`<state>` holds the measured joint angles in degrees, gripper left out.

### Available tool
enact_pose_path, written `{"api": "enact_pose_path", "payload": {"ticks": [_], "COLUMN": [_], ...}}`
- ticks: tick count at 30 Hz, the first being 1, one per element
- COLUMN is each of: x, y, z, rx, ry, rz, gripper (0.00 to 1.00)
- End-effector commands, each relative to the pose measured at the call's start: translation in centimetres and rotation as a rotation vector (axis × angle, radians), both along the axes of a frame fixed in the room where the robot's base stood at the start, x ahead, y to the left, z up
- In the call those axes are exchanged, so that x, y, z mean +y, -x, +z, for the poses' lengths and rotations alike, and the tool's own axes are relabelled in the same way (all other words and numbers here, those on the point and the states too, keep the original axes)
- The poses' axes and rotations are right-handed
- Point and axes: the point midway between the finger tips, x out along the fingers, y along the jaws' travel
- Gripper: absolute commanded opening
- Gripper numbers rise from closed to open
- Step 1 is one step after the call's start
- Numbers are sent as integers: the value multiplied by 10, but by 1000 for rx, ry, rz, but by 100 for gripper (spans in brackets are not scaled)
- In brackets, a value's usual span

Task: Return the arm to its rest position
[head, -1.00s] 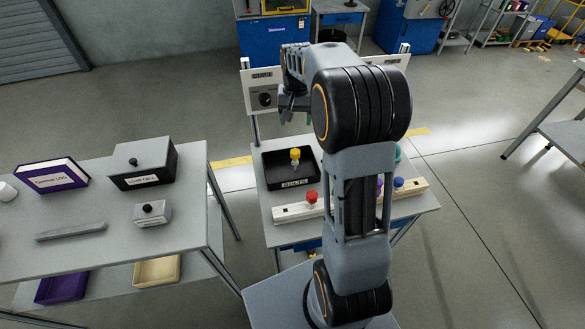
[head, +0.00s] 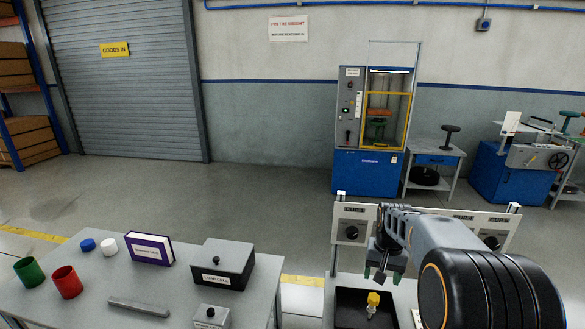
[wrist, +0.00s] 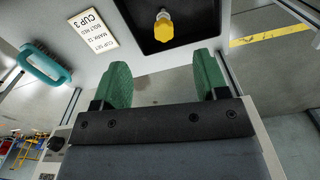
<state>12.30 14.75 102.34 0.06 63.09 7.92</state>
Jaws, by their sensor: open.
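My gripper (head: 381,275) is open and empty in the head view, at the end of my raised arm, above the work table at the lower right. In the wrist view its two green fingertips (wrist: 164,84) stand apart with nothing between them. A black tray (head: 350,305) lies below the gripper, holding a yellow-topped bolt (head: 373,299). The yellow head (wrist: 160,27) shows in the wrist view beyond the fingertips, apart from them. Much of my arm is cut off at the lower right of the head view.
A side table at left carries a dark load cell box (head: 223,271), a purple book (head: 150,249), a grey bar (head: 139,306), and green (head: 29,271) and red (head: 67,282) cups. A panel with dials (head: 352,232) stands behind the gripper. A blue machine (head: 366,172) is against the wall.

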Motion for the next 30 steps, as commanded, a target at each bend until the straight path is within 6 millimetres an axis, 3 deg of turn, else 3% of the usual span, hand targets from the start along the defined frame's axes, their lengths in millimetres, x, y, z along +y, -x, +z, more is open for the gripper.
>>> {"api": "enact_pose_path", "payload": {"ticks": [9,15,19,24,30], "x": [61,83,90,93,95], "y": [116,164,177,178,178], "z": [44,61,72,87,88], "rx": [-135,-222,-268,-316,-318], "ry": [27,40,46,51,50], "rz": [232,310,337,357,362], "gripper": [67,67,67,67,67]}}
